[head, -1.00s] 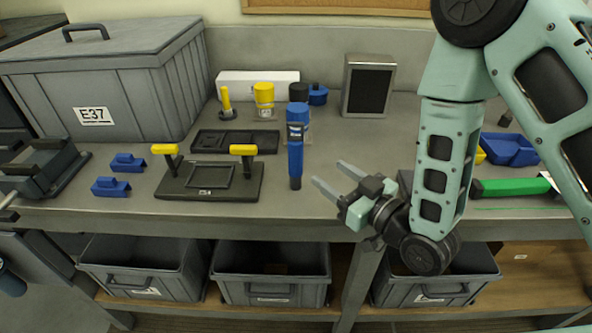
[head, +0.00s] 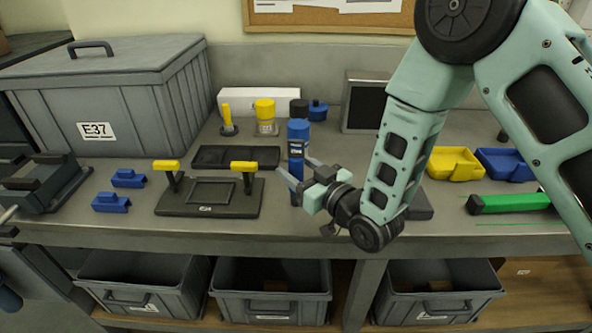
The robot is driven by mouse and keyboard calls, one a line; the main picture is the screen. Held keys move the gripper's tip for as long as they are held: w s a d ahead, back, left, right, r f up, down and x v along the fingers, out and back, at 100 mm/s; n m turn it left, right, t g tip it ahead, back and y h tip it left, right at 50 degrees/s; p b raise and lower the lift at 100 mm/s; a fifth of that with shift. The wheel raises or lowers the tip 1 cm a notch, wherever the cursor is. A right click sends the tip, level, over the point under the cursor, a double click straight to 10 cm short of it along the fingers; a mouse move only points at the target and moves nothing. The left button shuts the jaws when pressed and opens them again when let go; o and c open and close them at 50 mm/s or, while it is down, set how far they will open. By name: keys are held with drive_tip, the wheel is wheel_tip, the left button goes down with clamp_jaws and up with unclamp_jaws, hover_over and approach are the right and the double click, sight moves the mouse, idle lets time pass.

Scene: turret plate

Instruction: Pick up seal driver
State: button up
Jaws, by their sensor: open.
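The seal driver appears to be the tall blue upright tool (head: 298,132) with a dark band below its top, standing on the bench right of the black plate. My gripper (head: 293,165) is open at the lower part of this tool, coming from the right. One finger crosses in front of the blue shaft and the other shows at its right side. The fingers hide part of the shaft. I cannot tell whether they touch it.
A black plate (head: 165,208) with two yellow handles lies to the left. Yellow-topped pieces (head: 265,110) and a blue knob (head: 318,111) stand behind. A dark screen (head: 364,107) stands at the back. Yellow (head: 455,164) and blue bins lie at right.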

sight(296, 140)
drive_tip(key=shift+w+a, duration=0.25)
drive_tip(key=shift+w, duration=0.15)
drive_tip(key=c, duration=1.1)
drive_tip(key=shift+c, duration=0.2)
drive_tip(key=shift+r, duration=0.1)
wheel_tip(296, 140, up, 10)
drive_tip(key=shift+f+b, duration=0.1)
drive_tip(key=shift+b, duration=0.85)
